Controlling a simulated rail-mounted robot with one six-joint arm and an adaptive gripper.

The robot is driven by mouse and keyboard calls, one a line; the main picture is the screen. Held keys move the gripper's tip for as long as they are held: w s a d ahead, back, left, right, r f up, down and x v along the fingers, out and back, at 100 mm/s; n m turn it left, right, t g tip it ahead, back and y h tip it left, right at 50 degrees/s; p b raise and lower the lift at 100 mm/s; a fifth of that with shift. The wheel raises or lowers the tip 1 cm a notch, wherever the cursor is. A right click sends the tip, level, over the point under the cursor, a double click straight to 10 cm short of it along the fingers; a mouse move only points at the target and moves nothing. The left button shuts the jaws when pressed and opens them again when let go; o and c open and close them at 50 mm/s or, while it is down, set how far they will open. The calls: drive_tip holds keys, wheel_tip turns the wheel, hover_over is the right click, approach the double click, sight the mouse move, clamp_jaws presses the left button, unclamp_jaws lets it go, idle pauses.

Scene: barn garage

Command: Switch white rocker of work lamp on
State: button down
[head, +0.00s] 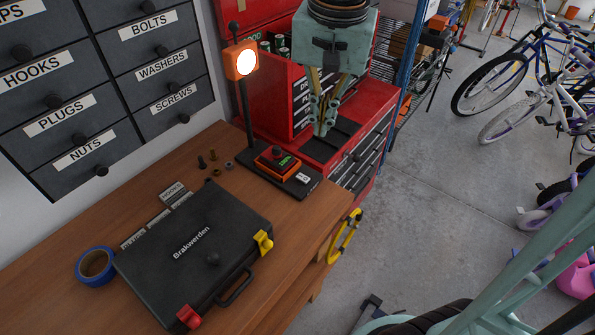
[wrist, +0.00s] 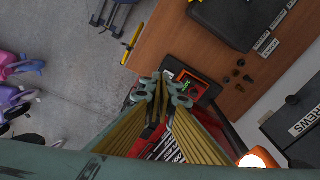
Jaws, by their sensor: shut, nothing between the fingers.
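The work lamp has an orange head (head: 241,62) with a bright white face that looks lit, on a black pole. Its black base (head: 309,189) lies on the wooden bench near the right edge.
A black case (head: 200,245) lies on the wooden bench (head: 60,256) with a blue tape roll (head: 96,266) beside it. Small bolts and nuts (head: 214,160) lie near the lamp base. A red tool cabinet (head: 366,150) stands behind my gripper.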

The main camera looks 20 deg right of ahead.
drive_tip(key=w+f+m+p, duration=0.2)
drive_tip(key=w+f, duration=0.3)
drive_tip(key=m+g+p, duration=0.2)
drive_tip(key=m, duration=0.1)
hover_over(306, 179)
wheel_tip(306, 179, down, 8)
drive_tip(key=shift+w, duration=0.25)
idle(0.7)
drive_tip(key=shift+s+f, duration=0.1)
drive_tip(key=shift+f, duration=6.75)
drive_tip(key=shift+f, duration=0.15)
